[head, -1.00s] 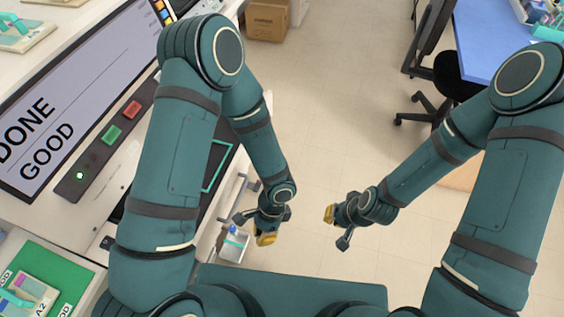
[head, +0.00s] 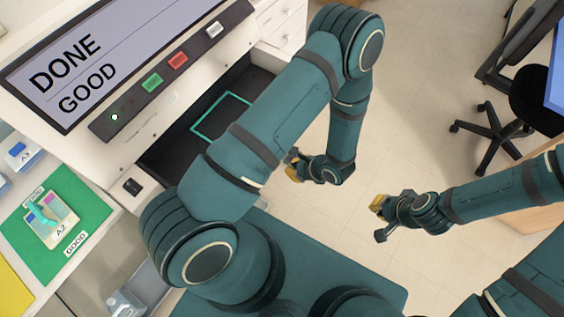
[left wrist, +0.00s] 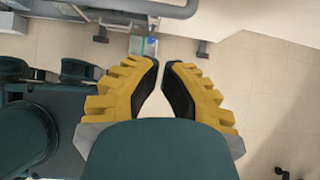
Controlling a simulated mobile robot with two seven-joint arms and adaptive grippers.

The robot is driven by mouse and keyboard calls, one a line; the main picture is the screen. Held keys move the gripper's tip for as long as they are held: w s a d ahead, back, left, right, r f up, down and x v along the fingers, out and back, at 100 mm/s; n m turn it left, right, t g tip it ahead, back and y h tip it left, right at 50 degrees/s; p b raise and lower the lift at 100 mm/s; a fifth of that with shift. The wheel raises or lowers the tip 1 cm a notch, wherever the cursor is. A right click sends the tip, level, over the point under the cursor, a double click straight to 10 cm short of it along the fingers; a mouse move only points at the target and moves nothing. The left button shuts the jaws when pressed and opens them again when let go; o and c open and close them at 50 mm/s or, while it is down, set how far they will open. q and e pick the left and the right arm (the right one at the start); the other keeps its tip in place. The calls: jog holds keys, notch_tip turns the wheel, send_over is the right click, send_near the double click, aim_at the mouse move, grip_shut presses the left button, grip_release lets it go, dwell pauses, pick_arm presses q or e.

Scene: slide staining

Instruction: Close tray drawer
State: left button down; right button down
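The tray drawer (head: 175,157) is a dark, shallow tray with a teal square outline, below the screen of the white machine. It appears pulled out. My left upper arm crosses in front of it and hides its front edge and part of its right side. My left gripper (head: 291,164) has yellow fingers and is beyond the arm, to the right of the drawer, over the floor. In the left wrist view its fingers (left wrist: 161,64) are apart with nothing between them. My right gripper (head: 378,208) is over the floor further right; its finger gap is unclear.
The screen (head: 120,45) reads DONE GOOD, with buttons (head: 165,75) below it. A green mat (head: 90,205) with a slide holder lies at left. A clear bin (head: 125,302) is at lower left. An office chair (head: 495,122) stands at right; the floor between is clear.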

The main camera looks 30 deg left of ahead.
pick_arm(q)
jog(key=shift+w+a+f, duration=0.1)
jog(key=shift+a+f, duration=0.2)
jog(key=shift+a, duration=0.5)
jog(key=shift+w+a+f, duration=0.1)
jog(key=shift+a+f, duration=0.2)
jog(key=shift+a, duration=0.45)
jog(key=shift+a+f, duration=0.3)
jog(key=shift+a, duration=0.5)
